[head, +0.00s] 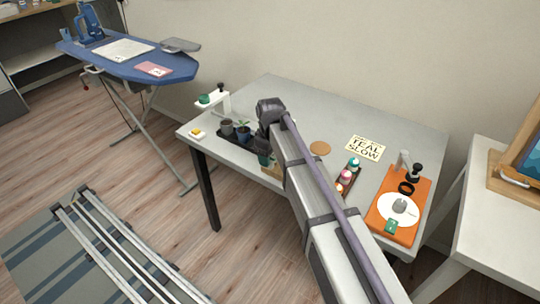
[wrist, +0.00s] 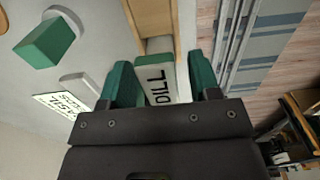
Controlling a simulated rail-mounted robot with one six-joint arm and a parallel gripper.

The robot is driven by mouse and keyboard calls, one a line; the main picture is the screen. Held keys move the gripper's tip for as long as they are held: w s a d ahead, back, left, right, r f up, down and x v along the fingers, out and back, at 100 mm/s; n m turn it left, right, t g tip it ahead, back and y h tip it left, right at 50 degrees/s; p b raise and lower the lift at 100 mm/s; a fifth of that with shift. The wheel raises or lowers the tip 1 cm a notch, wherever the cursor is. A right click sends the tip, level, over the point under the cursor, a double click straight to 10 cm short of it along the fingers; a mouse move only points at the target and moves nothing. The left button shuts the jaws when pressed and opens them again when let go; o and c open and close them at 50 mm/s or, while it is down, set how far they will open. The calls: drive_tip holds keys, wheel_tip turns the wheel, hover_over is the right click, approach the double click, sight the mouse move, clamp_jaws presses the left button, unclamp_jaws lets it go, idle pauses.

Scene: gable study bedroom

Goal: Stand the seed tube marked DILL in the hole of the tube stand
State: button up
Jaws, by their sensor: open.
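The seed tube marked DILL (wrist: 162,82) shows its pale side and black lettering in the wrist view. It lies between the two green fingers of my gripper (wrist: 160,62), which is open. A narrow gap shows on the right; on the left, finger and tube overlap in the picture, so I cannot tell whether they touch. A pale wooden block (wrist: 151,17) is just beyond the tube; I cannot tell whether it is the tube stand, and no hole shows. In the head view my arm hides most of the gripper and the tube.
On the grey table (head: 290,100) are a dark tray of pots (head: 242,142), a cork disc (head: 320,148), a TEAL SLOW card (head: 365,149), a rack of coloured items (head: 347,177) and an orange board (head: 421,195). The table's back middle is clear.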

drive_tip(key=shift+r, duration=0.1)
wheel_tip(320, 180, up, 12)
drive_tip(key=p, duration=1.2)
drive_tip(key=s+d+m, duration=1.1)
drive_tip(key=s+d, duration=0.8)
drive_tip(key=s, duration=0.2)
